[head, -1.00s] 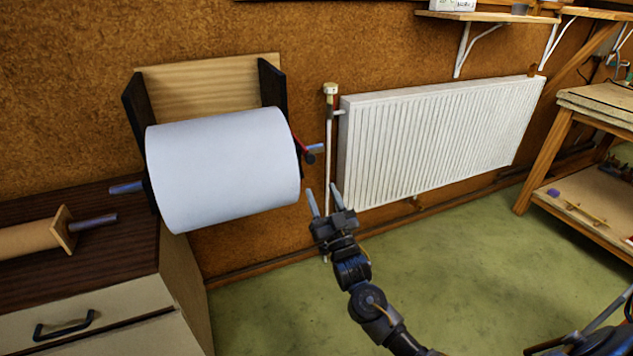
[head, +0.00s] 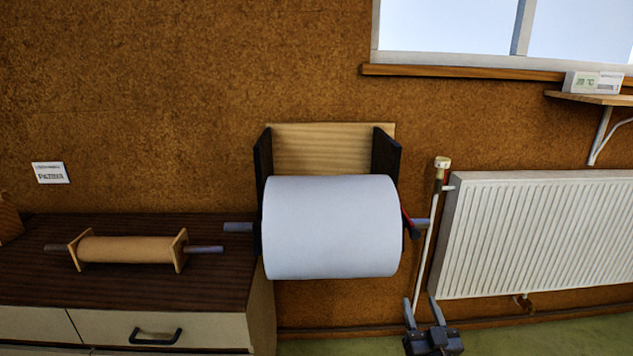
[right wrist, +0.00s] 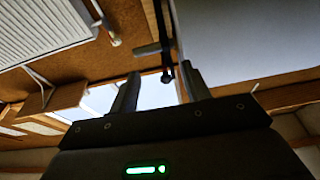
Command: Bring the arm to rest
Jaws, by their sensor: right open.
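My right gripper (head: 423,312) is at the bottom of the head view, below and to the right of a large white paper roll (head: 332,227). Its two fingers are apart with nothing between them. The roll hangs on a rod (head: 238,227) between the dark side plates of a wall holder (head: 318,148). A red and black lever (head: 408,222) sits at the holder's right side. In the right wrist view the gripper fingers (right wrist: 158,92) show spread, with the roll (right wrist: 240,35) at the upper right. My left gripper is not in view.
A brown core with square end plates (head: 127,250) lies on the dark cabinet top (head: 215,285) at left. A white radiator (head: 545,235) and its pipe (head: 427,245) are on the right. A shelf (head: 590,98) is at the upper right.

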